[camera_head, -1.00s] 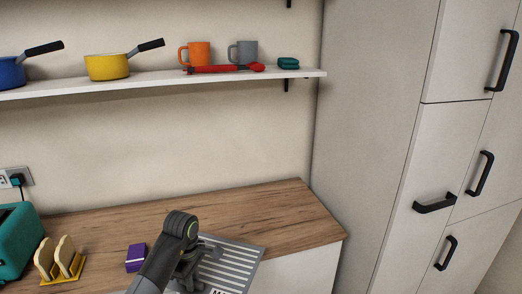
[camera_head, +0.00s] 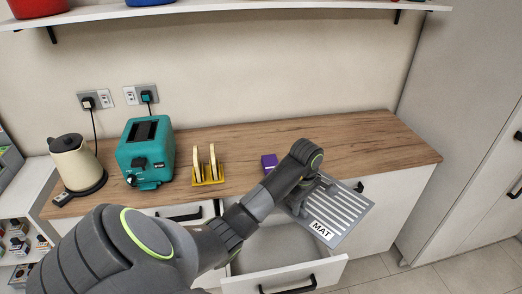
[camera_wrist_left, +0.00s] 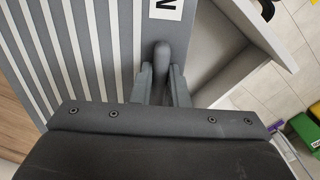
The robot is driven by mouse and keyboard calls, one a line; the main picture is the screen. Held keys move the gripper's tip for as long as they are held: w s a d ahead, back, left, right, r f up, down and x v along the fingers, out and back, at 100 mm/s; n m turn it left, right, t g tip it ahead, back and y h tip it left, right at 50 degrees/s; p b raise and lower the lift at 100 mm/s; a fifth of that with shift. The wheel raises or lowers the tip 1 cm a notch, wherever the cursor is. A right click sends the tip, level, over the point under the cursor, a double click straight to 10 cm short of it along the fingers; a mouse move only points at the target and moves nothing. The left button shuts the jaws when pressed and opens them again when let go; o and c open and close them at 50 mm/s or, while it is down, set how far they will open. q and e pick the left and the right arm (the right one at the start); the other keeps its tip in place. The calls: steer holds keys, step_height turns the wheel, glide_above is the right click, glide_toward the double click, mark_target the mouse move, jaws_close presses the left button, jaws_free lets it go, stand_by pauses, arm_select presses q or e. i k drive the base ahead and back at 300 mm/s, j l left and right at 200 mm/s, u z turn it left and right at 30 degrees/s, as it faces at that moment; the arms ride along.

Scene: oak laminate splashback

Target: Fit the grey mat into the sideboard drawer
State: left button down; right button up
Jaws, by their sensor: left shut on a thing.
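The grey mat (camera_head: 338,210) has white stripes and a label reading MAT. It is held tilted above the open sideboard drawer (camera_head: 285,274), partly over its right side. In the left wrist view the mat (camera_wrist_left: 100,50) fills the upper left, with the drawer (camera_wrist_left: 255,35) beyond it at upper right. My left gripper (camera_head: 303,196) is at the mat's left part; in the left wrist view its fingers (camera_wrist_left: 162,82) are closed on a grey raised grip of the mat. The arm hides part of the drawer's left side. My right gripper is not in view.
On the wooden top stand a teal toaster (camera_head: 146,152), a yellow toast rack (camera_head: 207,168), a purple box (camera_head: 269,162) and a cream kettle (camera_head: 76,163). A tall cabinet (camera_head: 470,130) stands at right. The worktop's right part is clear.

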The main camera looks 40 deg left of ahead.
mark_target(282, 256)
steer(key=k+j+z, duration=0.45)
steer(key=j, duration=0.3)
steer(key=k+j+z, duration=0.4)
steer(key=k+j, duration=0.15)
steer(key=i+j, duration=0.1)
steer(key=i+j+z, duration=0.15)
steer(key=j, duration=0.15)
steer(key=k, duration=0.05)
